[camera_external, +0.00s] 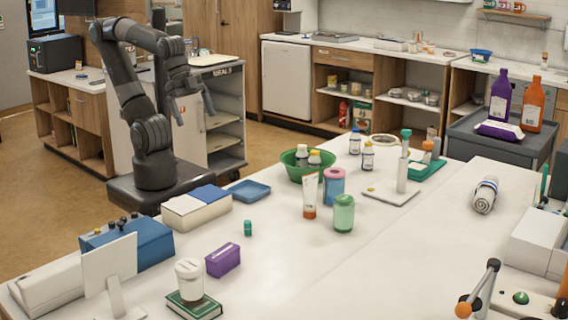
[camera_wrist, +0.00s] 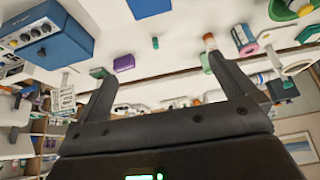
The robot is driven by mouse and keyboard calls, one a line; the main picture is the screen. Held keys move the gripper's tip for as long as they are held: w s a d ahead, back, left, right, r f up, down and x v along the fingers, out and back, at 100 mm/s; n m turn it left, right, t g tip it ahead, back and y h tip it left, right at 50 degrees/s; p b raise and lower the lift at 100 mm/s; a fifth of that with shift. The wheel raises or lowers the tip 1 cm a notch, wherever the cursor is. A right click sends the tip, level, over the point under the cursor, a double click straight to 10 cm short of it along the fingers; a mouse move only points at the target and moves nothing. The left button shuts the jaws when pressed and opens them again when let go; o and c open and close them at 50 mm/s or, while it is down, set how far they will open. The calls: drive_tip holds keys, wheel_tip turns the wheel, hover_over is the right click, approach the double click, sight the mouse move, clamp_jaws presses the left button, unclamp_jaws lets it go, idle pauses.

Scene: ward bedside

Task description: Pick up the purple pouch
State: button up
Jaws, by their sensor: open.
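A small purple block-shaped pouch (camera_external: 222,260) with a pale mark on its side lies on the near white table, between the white lidded cup and the small green bottle. It also shows in the wrist view (camera_wrist: 124,63), beyond and between my fingers. A second purple item, a pack with a white top (camera_external: 499,131), lies on the grey cart at the right. My gripper (camera_external: 195,115) hangs above and behind the table's far left side, well away from both. Its fingers in the wrist view (camera_wrist: 163,82) are spread, with nothing between them.
Near the pouch stand a white lidded cup (camera_external: 189,279) on a green book (camera_external: 194,304), a green bottle (camera_external: 248,228), a white box (camera_external: 197,212) and a blue box (camera_external: 147,241). A green bowl (camera_external: 294,171) holds bottles.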

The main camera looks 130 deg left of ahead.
drive_tip(key=w+d+f+t+h, duration=0.2)
drive_tip(key=w+d+f, duration=0.1)
drive_tip(key=w+d, duration=0.5)
drive_tip(key=w+d+f+t+h, duration=0.15)
drive_tip(key=w+d+f, duration=0.25)
drive_tip(key=w+d, duration=0.4)
drive_tip(key=w+d+f+t+y, duration=0.2)
drive_tip(key=w+d+f, duration=0.25)
drive_tip(key=f, duration=0.25)
drive_tip(key=n+t+y, duration=0.1)
drive_tip(key=t+y, duration=0.1)
drive_tip(key=y, duration=0.1)
approach(222, 251)
drive_tip(key=v, duration=0.2)
drive_tip(key=shift+s+a, duration=0.1)
drive_tip(key=shift+s, duration=0.35)
drive_tip(key=shift+w+f, duration=0.2)
drive_tip(key=shift+w, duration=0.1)
drive_tip(key=x, duration=1)
drive_tip(key=shift+w+r, duration=0.1)
drive_tip(key=shift+r, duration=0.05)
